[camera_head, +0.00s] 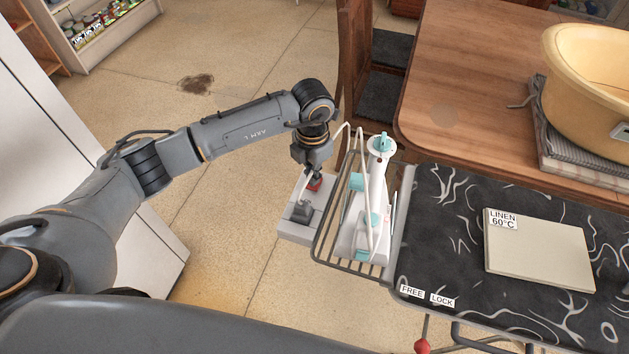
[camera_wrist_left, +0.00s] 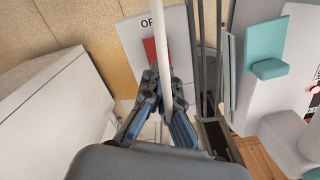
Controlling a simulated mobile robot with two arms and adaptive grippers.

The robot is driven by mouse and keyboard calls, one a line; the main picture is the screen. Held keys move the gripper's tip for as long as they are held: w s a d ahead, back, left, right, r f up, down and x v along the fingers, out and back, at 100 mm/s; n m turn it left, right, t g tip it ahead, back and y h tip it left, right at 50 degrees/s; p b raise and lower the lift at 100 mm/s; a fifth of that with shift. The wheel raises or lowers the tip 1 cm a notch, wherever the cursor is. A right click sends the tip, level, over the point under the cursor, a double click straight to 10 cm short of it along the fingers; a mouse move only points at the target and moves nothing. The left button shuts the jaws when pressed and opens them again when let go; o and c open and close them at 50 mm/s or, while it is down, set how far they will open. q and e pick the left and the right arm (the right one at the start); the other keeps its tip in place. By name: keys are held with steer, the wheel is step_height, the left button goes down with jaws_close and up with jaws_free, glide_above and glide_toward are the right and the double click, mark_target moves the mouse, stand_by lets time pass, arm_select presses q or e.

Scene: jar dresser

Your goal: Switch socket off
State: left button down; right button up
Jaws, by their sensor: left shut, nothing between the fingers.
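The socket (camera_head: 294,234) is a light grey box at the left end of the ironing board's wire rack. Its red switch (camera_head: 314,183) is partly covered by my left gripper (camera_head: 309,176). In the left wrist view the red switch (camera_wrist_left: 149,49) lies just beyond the fingertips, beside a partly hidden label starting "OF" (camera_wrist_left: 147,23). My left gripper (camera_wrist_left: 163,88) is shut and empty, pointing down at the switch end. I cannot tell whether it touches the switch. A dark grey plug (camera_head: 301,212) sits on the socket. My right gripper is out of view.
A white and teal iron (camera_head: 375,190) stands on the wire rack (camera_head: 326,250) right beside the socket. A white cable (camera_wrist_left: 166,40) passes in front of the switch. The ironing board (camera_head: 450,230) and wooden table (camera_head: 470,80) are to the right. Open floor lies left.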

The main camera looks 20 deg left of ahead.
arm_select(q)
steer(key=shift+s+f+b, duration=0.1)
steer(key=shift+f+b, duration=0.8)
steer(key=shift+f, duration=0.2)
stand_by(0.4)
steer(key=shift+r, duration=0.15)
steer(key=shift+r+p, duration=0.55)
steer(key=shift+r, duration=0.05)
steer(key=shift+r+p, duration=1.5)
steer(key=shift+r, duration=1.3)
steer(key=shift+f, duration=0.1)
